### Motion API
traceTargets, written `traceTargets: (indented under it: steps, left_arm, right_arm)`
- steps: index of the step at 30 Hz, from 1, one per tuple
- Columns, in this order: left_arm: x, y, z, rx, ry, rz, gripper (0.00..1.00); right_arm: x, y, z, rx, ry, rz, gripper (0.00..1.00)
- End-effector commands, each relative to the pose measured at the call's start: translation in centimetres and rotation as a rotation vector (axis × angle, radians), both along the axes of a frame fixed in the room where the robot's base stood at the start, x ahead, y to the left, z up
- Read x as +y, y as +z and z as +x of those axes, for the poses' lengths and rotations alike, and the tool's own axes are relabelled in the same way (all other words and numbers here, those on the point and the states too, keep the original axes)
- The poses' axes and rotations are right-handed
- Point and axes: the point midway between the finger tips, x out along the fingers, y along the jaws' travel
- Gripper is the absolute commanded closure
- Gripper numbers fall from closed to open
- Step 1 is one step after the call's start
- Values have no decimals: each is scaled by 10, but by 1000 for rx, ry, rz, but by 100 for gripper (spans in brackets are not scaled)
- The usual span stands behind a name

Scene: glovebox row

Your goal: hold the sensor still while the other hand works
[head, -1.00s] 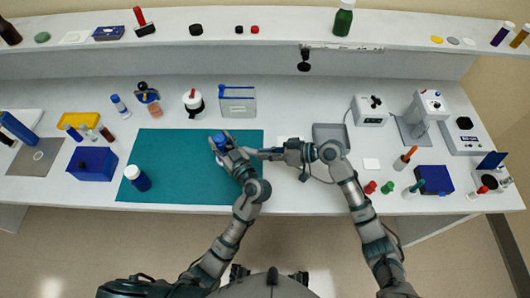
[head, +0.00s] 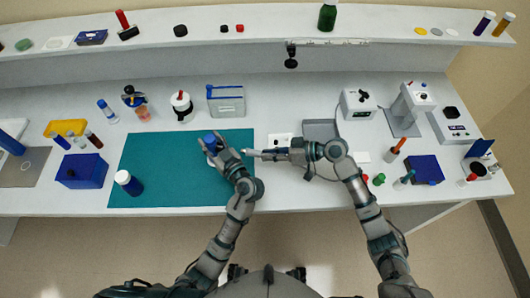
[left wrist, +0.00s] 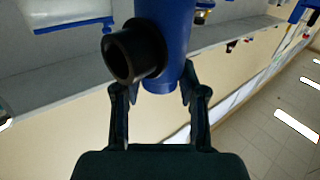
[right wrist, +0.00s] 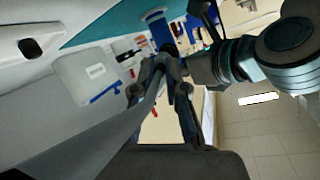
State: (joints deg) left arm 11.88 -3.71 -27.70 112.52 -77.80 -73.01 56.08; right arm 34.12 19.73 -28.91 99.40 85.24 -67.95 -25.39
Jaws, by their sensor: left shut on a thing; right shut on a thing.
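The sensor (head: 211,139), a blue cylinder, is in my left gripper (head: 213,148) above the back right of the teal mat. In the left wrist view the sensor (left wrist: 178,40) shows a black round side opening toward the camera, and the fingers (left wrist: 160,95) are shut on its lower end. My right gripper (head: 286,154) is shut on a slim grey tool (head: 266,153). The tool's tip points left toward my left gripper, with a small gap showing. In the right wrist view the fingers (right wrist: 160,80) hide much of the held tool.
The teal mat (head: 165,185) carries a white-capped blue bottle (head: 128,183). A grey tray (head: 320,131) lies behind my right gripper. Blue boxes (head: 82,170) (head: 425,169) stand at both sides.

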Motion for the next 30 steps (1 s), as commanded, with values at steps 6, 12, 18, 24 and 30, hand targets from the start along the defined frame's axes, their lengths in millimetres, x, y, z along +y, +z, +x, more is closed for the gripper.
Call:
traceTargets:
  steps: [6,12,18,24,30]
  left_arm:
    - [0,0,0,0,0,0,100]
    - [0,0,0,0,0,0,100]
    - [0,0,0,0,0,0,100]
    - [0,0,0,0,0,0,100]
    - [0,0,0,0,0,0,100]
  right_arm:
    - [-8,0,-2,0,2,-1,100]
    - [-9,0,-2,-1,1,0,100]
    - [-9,4,-2,-2,2,0,100]
    - [-9,21,-1,-2,1,0,100]
    - [-9,39,-1,-3,1,1,100]
